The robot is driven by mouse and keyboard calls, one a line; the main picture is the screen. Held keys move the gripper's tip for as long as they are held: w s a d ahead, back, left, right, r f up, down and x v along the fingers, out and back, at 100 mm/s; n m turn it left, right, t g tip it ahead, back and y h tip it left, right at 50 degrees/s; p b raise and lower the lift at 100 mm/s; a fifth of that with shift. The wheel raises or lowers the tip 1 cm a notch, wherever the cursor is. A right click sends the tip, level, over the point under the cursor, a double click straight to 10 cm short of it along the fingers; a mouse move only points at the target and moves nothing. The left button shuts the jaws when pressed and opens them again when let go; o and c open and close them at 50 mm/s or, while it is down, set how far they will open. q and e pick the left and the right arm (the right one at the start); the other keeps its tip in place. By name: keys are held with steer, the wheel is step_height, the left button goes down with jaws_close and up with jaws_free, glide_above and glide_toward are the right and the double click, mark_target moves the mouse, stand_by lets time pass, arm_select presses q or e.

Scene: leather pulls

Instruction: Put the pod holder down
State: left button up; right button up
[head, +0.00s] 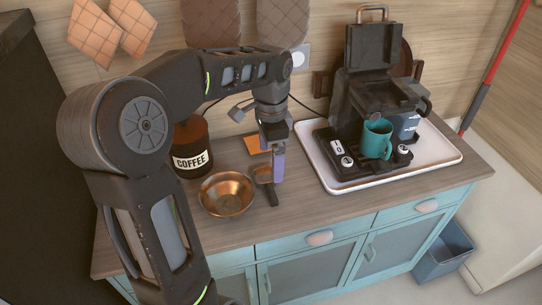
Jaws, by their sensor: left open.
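My left gripper (272,160) reaches down over the counter from my bent arm, its jaws open. What looks like the pod holder (262,174), a small round coppery cup with a dark handle (272,195), sits on the counter right at the fingers. One purple finger stands beside it and hides part of it. I cannot tell whether the finger touches it. The black coffee machine (370,75) stands to the right with its top raised and a teal mug (376,139) at its front. My right gripper is not in view.
A copper bowl (227,194) lies just left of the holder, with a coffee jar (191,150) behind it. An orange square (257,144) lies behind the gripper. The machine's white tray (440,157) bounds the right. The wooden counter's front strip (330,212) is clear.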

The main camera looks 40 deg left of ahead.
arm_select(q)
steer(key=shift+o, duration=0.5)
steer(key=shift+f, duration=0.1)
steer(key=b, duration=0.1)
glide_above(270, 192)
step_height(270, 192, down, 4)
steer(key=shift+f, duration=0.25)
steer(key=shift+a, duration=0.1)
steer(key=shift+f, duration=1.25)
steer(key=shift+f, duration=0.1)
